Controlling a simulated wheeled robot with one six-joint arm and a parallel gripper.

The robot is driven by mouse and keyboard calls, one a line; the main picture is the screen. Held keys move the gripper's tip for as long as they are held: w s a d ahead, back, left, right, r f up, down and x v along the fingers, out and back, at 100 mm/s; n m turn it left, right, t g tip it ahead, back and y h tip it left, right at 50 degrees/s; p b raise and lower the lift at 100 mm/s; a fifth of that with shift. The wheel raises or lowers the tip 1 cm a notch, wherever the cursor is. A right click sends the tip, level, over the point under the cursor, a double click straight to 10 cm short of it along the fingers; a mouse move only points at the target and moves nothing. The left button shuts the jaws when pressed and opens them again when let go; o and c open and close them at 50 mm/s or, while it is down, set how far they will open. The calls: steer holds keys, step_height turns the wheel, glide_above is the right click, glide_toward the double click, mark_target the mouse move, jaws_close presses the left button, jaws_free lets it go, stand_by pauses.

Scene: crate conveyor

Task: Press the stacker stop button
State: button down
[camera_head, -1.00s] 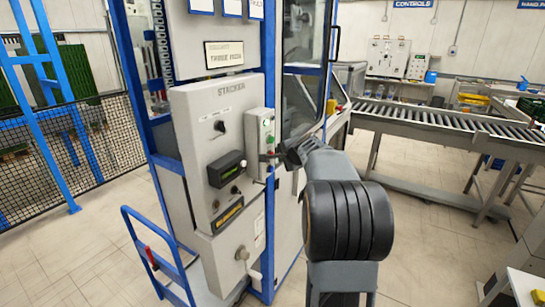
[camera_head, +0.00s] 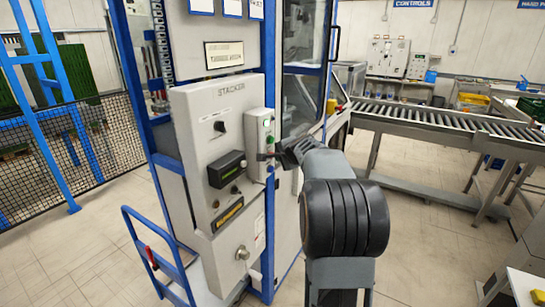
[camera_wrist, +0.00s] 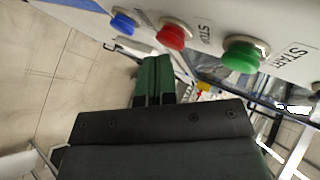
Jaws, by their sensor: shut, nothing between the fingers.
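The stacker cabinet (camera_head: 205,160) carries a small button box (camera_head: 257,132) on its right side. In the wrist view the red stop button (camera_wrist: 172,36), labelled STOP, sits between a blue button (camera_wrist: 124,22) and the green start button (camera_wrist: 243,54), labelled START. My gripper (camera_wrist: 154,60) is shut and empty, its green-sided fingers together. Its tips show just below the red button in the picture, and I see no clear contact. In the head view my gripper (camera_head: 262,156) is in front of the button box and hides part of it, including the red button.
A blue-framed trolley (camera_head: 155,250) stands at the lower left by the cabinet. A mesh fence (camera_head: 70,155) is farther left. A roller conveyor (camera_head: 440,118) runs behind on the right. The floor between is clear.

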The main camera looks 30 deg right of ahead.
steer(key=shift+w+a, duration=0.2)
steer(key=shift+w, duration=0.1)
stand_by(0.5)
steer(key=shift+s+d, duration=0.1)
steer(key=shift+s, duration=0.05)
steer(key=shift+s+d+b, duration=0.3)
steer(key=shift+s+b, duration=0.15)
steer(key=shift+s, duration=0.15)
steer(key=shift+s+d+b, duration=0.4)
steer(key=shift+s+b, duration=0.1)
steer(key=shift+s, duration=0.25)
steer(key=shift+s+d+b, duration=0.4)
steer(key=shift+s+b, duration=0.1)
steer(key=shift+s, duration=0.2)
steer(key=shift+s+d+b, duration=0.4)
steer(key=shift+s+b, duration=0.1)
steer(key=shift+s, duration=0.25)
